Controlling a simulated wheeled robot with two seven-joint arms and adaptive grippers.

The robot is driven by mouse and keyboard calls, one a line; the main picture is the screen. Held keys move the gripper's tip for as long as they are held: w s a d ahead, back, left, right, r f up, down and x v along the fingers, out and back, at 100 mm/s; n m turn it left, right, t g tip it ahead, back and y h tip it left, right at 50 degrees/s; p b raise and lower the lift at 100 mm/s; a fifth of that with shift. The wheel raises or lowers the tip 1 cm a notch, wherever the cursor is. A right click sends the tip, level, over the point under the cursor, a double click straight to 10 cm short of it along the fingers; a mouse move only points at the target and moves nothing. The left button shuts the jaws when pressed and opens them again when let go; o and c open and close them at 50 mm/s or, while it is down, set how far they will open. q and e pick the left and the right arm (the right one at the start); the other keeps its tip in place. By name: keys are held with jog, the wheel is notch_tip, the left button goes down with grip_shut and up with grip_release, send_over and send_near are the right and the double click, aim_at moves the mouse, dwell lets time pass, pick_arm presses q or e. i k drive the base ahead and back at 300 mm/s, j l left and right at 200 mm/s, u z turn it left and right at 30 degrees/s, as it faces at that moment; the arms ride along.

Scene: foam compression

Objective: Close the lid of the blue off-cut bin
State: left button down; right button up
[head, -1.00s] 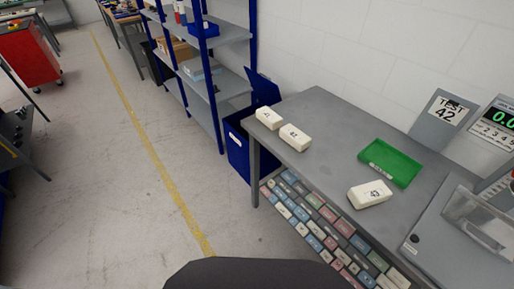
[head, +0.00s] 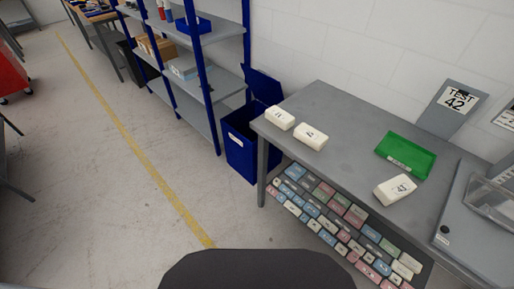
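The blue off-cut bin (head: 239,152) stands on the floor at the left end of the grey table, partly hidden behind the table's corner. Its blue lid (head: 264,86) is raised, tilted up at the back of the bin near the wall. The bin's opening shows dark. Neither of my grippers shows in the head view.
The grey table (head: 345,128) holds white foam blocks (head: 310,136), a green tray (head: 405,155) and a grey machine at right. Small coloured blocks fill a rack below. A blue-framed shelf (head: 190,80) stands left of the bin. The floor (head: 90,190) at left is clear.

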aim_at(266, 89)
jog(key=i+j+u, duration=0.15)
jog(key=i+j, duration=1.4)
jog(key=j, duration=0.1)
